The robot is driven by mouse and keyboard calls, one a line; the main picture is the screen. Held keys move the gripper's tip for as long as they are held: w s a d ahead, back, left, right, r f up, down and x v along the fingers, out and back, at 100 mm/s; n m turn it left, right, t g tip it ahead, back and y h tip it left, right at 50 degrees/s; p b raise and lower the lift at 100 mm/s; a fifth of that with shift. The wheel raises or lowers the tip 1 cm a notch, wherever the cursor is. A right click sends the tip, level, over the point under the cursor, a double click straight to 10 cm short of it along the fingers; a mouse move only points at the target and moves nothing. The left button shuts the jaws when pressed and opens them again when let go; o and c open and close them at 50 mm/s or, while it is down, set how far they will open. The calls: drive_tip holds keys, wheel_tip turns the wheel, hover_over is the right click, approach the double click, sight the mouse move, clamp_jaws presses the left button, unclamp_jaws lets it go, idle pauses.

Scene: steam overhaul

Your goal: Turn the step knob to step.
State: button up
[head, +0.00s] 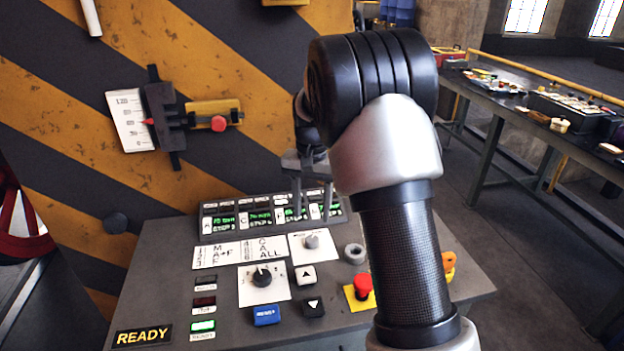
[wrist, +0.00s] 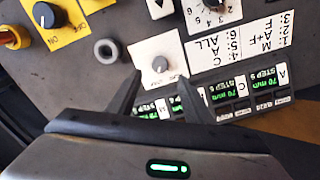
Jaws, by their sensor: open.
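A small grey knob (head: 312,241) sits on a white plate on the sloped console. It also shows in the wrist view (wrist: 160,65), with small print on its plate too blurred to read surely; it looks like the step knob. My gripper (head: 312,212) is open and empty, above the display row just behind this knob. In the wrist view my two fingertips (wrist: 160,84) are spread on either side of the knob's line, and the knob shows between and beyond them. I cannot tell the remaining height. A black numbered selector (head: 263,281) stands on another white plate to the left.
Green displays (head: 258,217) line the console's back edge. A grey ring (head: 354,253), a red mushroom button (head: 362,286), a blue button (head: 266,315) and arrow buttons (head: 305,275) surround the knobs. A READY sign (head: 143,337) is front left. A striped wall (head: 60,110) rises behind.

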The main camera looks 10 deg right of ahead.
wheel_tip(320, 180, up, 9)
drive_tip(key=shift+p, duration=0.35)
